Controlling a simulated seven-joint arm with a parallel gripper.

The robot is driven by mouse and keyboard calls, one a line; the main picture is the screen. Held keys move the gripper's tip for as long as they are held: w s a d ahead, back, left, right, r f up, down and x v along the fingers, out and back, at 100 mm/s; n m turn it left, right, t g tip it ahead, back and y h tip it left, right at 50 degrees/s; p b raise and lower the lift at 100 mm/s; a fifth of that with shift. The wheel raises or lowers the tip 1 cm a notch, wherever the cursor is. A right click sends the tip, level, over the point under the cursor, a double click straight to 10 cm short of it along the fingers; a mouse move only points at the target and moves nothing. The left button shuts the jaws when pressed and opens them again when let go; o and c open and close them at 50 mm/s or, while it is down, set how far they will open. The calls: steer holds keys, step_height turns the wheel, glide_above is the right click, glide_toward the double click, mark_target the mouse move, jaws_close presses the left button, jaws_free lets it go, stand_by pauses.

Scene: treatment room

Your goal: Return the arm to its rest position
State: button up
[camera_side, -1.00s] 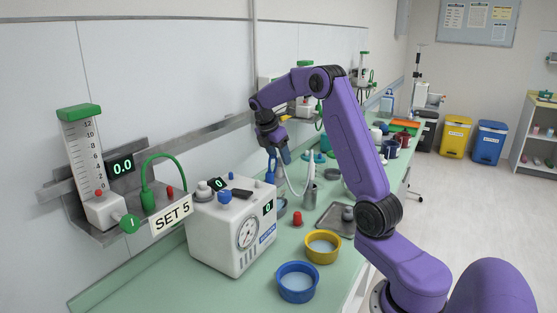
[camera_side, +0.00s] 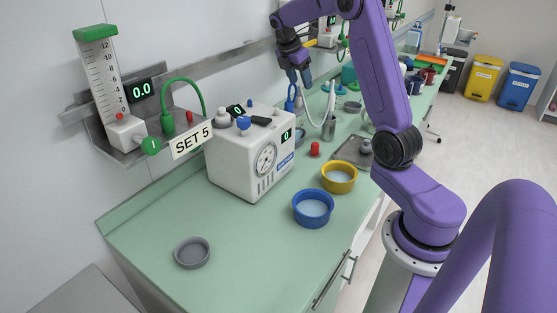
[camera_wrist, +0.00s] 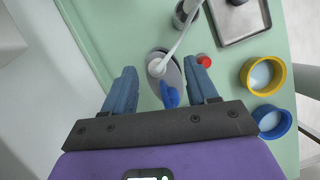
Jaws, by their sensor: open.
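My purple arm reaches over the green counter (camera_side: 245,255). My gripper (camera_side: 301,84) hangs above the counter, behind the white suction unit (camera_side: 232,165) in the side view. In the wrist view my gripper (camera_wrist: 162,82) has its two blue fingers spread apart. A blue piece (camera_wrist: 169,95) and a white tube (camera_wrist: 182,45) over a grey dish (camera_wrist: 160,66) show between and beyond the fingers. I cannot tell how far below the fingers they are; nothing is seen clamped.
A blue bowl (camera_side: 313,208), a yellow bowl (camera_side: 339,178), a red cap (camera_side: 315,149) and a metal tray (camera_side: 352,151) stand right of the unit. A flowmeter (camera_side: 100,80) is on the wall rail. A grey dish (camera_side: 192,253) sits at the front, with bare counter around it.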

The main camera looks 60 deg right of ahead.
steer(key=s+a+f+n+g+y, duration=0.1)
steer(key=s+a+f+g+y, duration=0.15)
steer(key=s+a, duration=0.4)
steer(key=s+a+f+n+g+y, duration=0.1)
steer(key=s+a+f+n, duration=0.15)
steer(key=s+a, duration=0.45)
steer(key=s+a+m+t+h, duration=0.1)
steer(key=s+a+m+t, duration=0.3)
steer(key=a, duration=1)
steer(key=s+a+m+y, duration=0.1)
steer(key=s+a, duration=0.2)
steer(key=s, duration=0.4)
steer(key=s+a+r+m+y, duration=0.1)
steer(key=s+a, duration=0.3)
steer(key=s, duration=0.3)
steer(key=shift+t, duration=0.45)
